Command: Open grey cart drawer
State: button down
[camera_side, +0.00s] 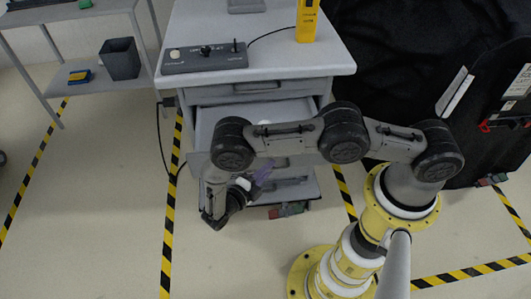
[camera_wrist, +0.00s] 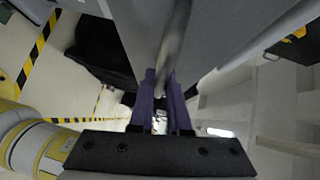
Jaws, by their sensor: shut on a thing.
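The grey cart (camera_side: 270,61) stands at the top middle of the side view. Its top drawer is closed. A drawer (camera_side: 207,122) below it is pulled out, and part of its inside shows. My arm hides much of that drawer's front. My gripper (camera_side: 263,177) is at this front, with its purple fingers partly visible under my arm. In the wrist view my gripper (camera_wrist: 164,88) is shut on the drawer handle (camera_wrist: 176,35), a grey bar running between the fingers. The drawer's grey front panel (camera_wrist: 225,35) lies right beside the handle.
On the cart top are a control box (camera_side: 205,58) with a cable and a yellow device (camera_side: 307,20). A shelf with a dark bin (camera_side: 121,58) stands at left. Black covered equipment (camera_side: 400,60) is at right. Floor in front of the cart is mostly free.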

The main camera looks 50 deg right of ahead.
jog(key=shift+s+a, duration=1.3)
jog(key=shift+a, duration=0.05)
jog(key=c, duration=0.9)
grip_release()
jog(key=a+r, duration=0.2)
jog(key=a, duration=1.1)
jog(key=shift+a, duration=0.35)
jog(key=shift+w, duration=0.1)
